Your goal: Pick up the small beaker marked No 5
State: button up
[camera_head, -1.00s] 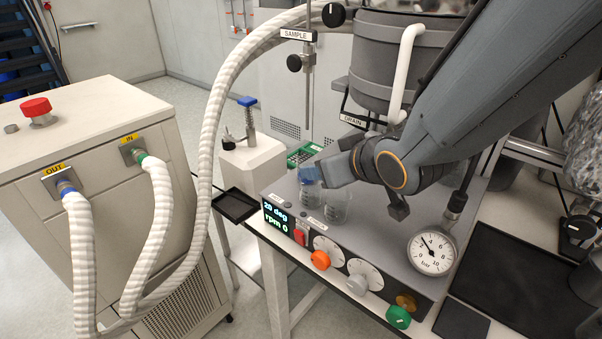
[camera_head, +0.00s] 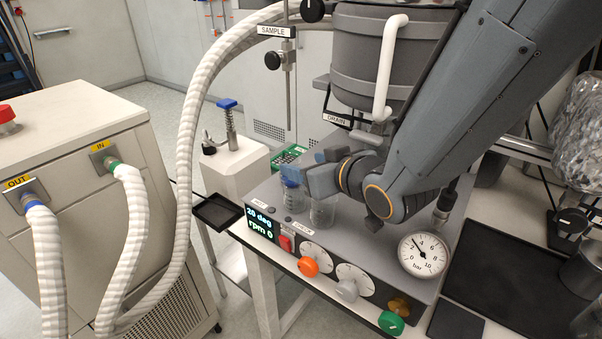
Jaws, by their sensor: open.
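The fingers hide part of both rims. Whether a finger touches the glass cannot be told.
The grey vessel (camera_head: 385,65) and its drain hang above and behind the beakers. Knobs, a display (camera_head: 260,223) and a pressure gauge (camera_head: 423,254) line the base's front.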

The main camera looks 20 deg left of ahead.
aim_at(286, 158)
jog(key=shift+w+f, duration=0.1)
jog(key=shift+w, duration=0.1)
jog(key=shift+p+x, duration=1.2)
jog(key=shift+x, duration=2.7)
jog(key=shift+s+a, duration=0.1)
jog(key=shift+a, duration=0.1)
jog(key=c, duration=1.2)
jog(key=shift+c, duration=0.2)
jog(key=shift+r, duration=0.35)
